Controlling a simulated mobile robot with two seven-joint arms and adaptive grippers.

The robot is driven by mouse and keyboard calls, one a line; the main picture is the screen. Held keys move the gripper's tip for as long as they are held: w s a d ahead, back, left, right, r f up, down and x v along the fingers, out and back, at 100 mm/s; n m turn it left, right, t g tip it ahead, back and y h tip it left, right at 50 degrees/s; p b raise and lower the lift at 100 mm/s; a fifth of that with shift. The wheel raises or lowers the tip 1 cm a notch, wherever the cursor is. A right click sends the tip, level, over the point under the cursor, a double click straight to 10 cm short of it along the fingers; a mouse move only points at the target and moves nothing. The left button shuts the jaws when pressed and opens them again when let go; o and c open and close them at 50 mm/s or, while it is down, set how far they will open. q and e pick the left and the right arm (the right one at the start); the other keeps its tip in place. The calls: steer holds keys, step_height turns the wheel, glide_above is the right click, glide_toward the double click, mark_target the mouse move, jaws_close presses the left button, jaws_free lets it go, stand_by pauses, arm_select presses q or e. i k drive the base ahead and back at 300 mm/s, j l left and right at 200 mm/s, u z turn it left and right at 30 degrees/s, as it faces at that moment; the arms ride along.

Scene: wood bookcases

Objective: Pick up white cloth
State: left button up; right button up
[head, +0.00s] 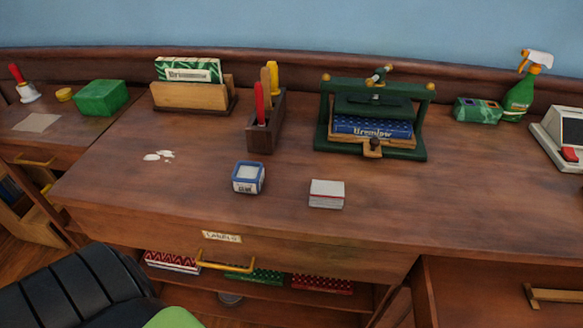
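A small white, block-like stack (327,193) with a flat top and layered, greyish sides lies near the front edge of the desk, right of the middle in the head view. It may be the folded white cloth, but I cannot tell for sure. Several small white patches (158,155) lie flat on the desk further left; they look like scraps or spills. A flat pale tan sheet (37,122) lies on the left-hand desk.
The wooden desk (210,210) bears a blue-rimmed pot (248,177), a tool holder (266,125), a wooden rack (190,96) and a green press (372,115) holding a blue book. A green spray bottle (521,98) stands back right. Desk right of the white stack is clear.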

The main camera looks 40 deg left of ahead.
mark_target(323, 194)
steer(key=i+j+u, duration=0.45)
steer(key=j, duration=0.2)
steer(key=u, duration=1.2)
steer(key=z, duration=1.2)
steer(key=k, duration=0.05)
